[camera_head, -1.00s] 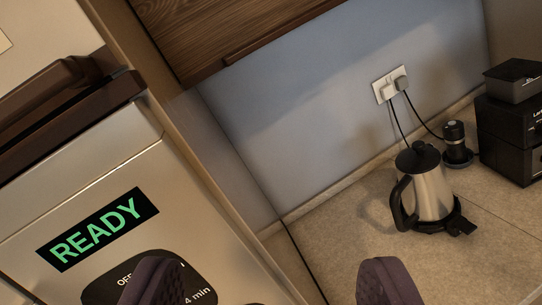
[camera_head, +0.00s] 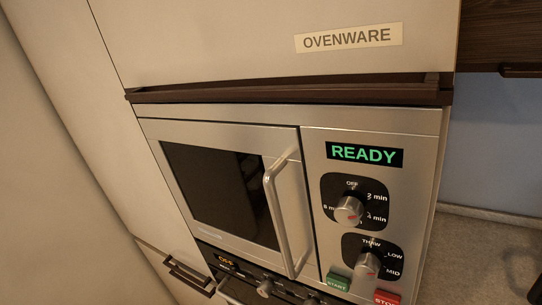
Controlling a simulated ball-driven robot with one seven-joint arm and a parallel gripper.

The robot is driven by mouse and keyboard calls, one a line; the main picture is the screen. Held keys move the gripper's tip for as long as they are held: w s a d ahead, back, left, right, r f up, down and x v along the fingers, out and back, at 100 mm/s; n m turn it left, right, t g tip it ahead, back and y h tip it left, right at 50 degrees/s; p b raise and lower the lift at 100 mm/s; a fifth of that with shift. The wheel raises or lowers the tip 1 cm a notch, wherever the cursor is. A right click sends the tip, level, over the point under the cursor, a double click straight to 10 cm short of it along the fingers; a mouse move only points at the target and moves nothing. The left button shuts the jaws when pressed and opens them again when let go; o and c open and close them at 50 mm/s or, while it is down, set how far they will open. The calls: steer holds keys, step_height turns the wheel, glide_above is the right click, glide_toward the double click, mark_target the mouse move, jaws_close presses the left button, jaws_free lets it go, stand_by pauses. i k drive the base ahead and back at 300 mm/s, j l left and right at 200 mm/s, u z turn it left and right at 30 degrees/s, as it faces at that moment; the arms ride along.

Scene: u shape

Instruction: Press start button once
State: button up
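The microwave (camera_head: 425,150) is built into a tall cabinet, its door shut and a vertical handle (camera_head: 288,215) on the door's right side. Its display (camera_head: 364,154) reads READY in green. Below the display are a timer knob (camera_head: 349,210) and a power knob (camera_head: 368,264). The green start button (camera_head: 338,282) sits at the panel's lower left, with its label partly readable. The red stop button (camera_head: 386,297) is to its right, cut by the lower edge. My gripper is not in view now.
An OVENWARE cupboard (camera_head: 349,39) is above the microwave. An oven panel with an orange OFF display (camera_head: 226,261) and knobs lies below. A worktop (camera_head: 490,240) and blue wall are at the right. A tall pale cabinet front (camera_head: 50,140) stands at the left.

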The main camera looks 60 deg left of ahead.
mark_target(342, 283)
steer(key=u, duration=0.45)
steer(key=k+l+u, duration=0.1)
steer(key=u, duration=0.35)
steer(key=k+u, duration=0.15)
steer(key=u, duration=0.3)
steer(key=z, duration=0.35)
